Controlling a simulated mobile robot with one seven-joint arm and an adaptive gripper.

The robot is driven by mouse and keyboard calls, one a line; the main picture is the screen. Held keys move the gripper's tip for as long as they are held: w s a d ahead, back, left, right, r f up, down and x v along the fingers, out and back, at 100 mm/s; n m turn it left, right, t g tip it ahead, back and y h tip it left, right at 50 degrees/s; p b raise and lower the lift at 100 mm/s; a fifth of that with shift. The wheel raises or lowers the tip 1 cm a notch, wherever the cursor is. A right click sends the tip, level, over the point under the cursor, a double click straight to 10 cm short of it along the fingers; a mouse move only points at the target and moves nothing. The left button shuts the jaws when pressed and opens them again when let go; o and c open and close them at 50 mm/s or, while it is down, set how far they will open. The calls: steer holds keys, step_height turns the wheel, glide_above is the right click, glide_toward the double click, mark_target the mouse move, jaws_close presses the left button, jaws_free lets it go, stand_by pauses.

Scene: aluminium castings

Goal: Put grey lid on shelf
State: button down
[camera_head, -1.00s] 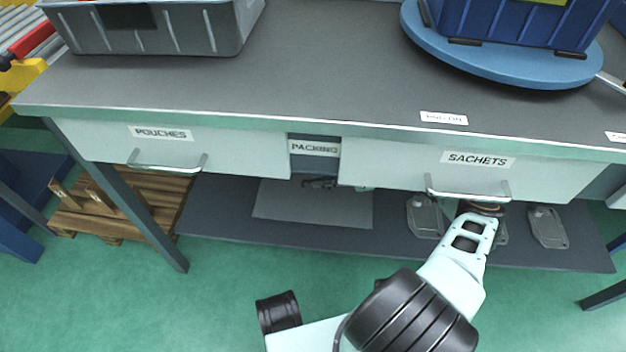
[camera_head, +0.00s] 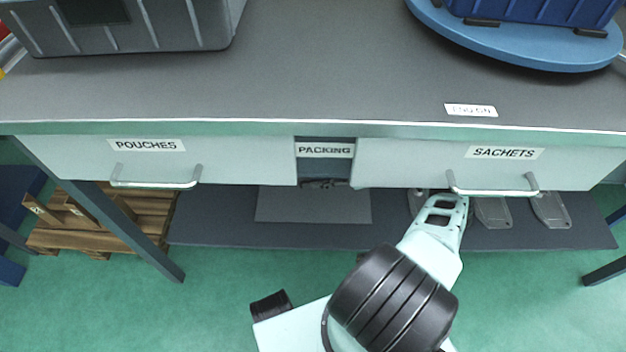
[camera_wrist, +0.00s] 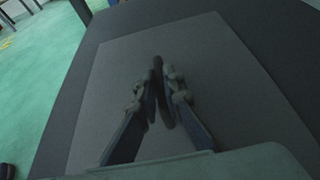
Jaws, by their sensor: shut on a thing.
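In the wrist view my gripper (camera_wrist: 158,95) is shut on a thin, dark grey piece (camera_wrist: 158,70), seen nearly edge-on between the fingertips. I take it for the grey lid, but its full shape does not show. The gripper is over a lighter grey rectangular panel (camera_wrist: 110,85) on the dark lower shelf (camera_wrist: 82,75). In the head view the shelf (camera_head: 215,232) runs under the bench, and the panel (camera_head: 312,207) lies left of my arm.
Grey castings lie on the shelf's right part (camera_head: 493,212) (camera_head: 550,210), with another partly hidden behind my wrist. The SACHETS drawer (camera_head: 400,165) and its handle (camera_head: 492,190) overhang the shelf. A bench leg (camera_head: 140,240) and wooden pallet (camera_head: 75,225) stand left. The panel's visible surface looks clear.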

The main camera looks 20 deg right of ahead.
steer(key=c, duration=2.1)
jaws_free()
steer(key=shift+d, duration=0.1)
step_height(320, 180, up, 4)
glide_above(349, 188)
steer(key=shift+r, duration=0.1)
steer(key=shift+s+d+r, duration=0.1)
steer(key=shift+d+r, duration=0.1)
steer(key=shift+d, duration=0.05)
